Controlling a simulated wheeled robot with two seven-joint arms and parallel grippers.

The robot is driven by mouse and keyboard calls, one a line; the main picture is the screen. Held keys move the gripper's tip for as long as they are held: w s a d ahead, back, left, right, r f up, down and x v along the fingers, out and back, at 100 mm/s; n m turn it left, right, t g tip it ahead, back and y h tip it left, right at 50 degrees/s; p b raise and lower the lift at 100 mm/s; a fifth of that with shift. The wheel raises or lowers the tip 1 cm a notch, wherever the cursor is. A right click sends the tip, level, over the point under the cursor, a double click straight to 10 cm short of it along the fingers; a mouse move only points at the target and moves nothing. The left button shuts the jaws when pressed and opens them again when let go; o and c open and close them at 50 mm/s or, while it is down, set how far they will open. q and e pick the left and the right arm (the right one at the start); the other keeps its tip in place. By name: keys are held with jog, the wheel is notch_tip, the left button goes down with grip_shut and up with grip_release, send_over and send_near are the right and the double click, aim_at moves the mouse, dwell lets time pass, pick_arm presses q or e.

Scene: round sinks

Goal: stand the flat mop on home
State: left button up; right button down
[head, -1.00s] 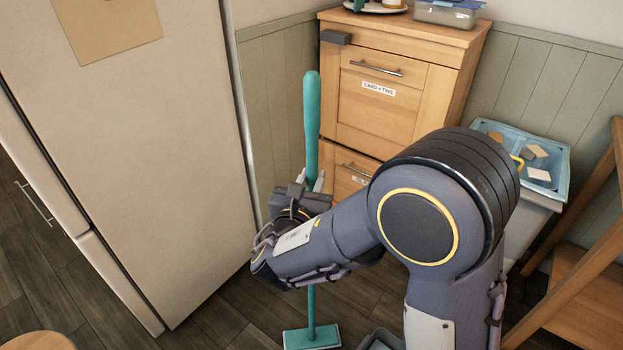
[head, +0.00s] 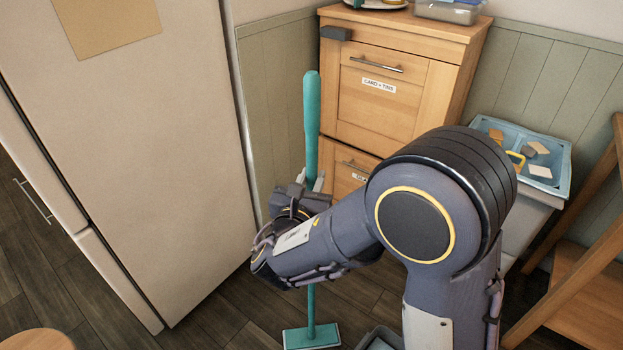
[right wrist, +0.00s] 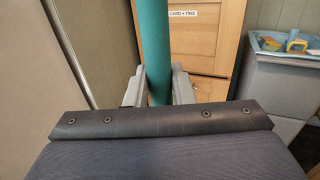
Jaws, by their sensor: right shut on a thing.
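The flat mop has a long teal handle (head: 311,110) and a flat teal head (head: 311,336) low over the dark floor. It stands close to upright, between the fridge and the wooden cabinet. I cannot tell whether its head touches the floor. My right gripper (head: 317,184) is shut on the handle around its middle. In the right wrist view the handle (right wrist: 154,45) runs up between the two grey fingers (right wrist: 158,90). My left gripper is not in view. No place marked as home can be made out.
A tall fridge (head: 140,150) stands left. A wooden cabinet (head: 375,105) with a grey block (head: 335,33) on its upper corner stands behind the mop. A grey bin with a blue tray (head: 550,180) and a wooden frame (head: 575,280) are at right. A grey container (head: 380,338) is beside the mop head.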

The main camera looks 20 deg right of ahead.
jog(key=c, duration=0.7)
grip_release()
jog(key=shift+p+v, duration=0.45)
jog(key=shift+v, duration=2.55)
jog(key=shift+s, duration=0.1)
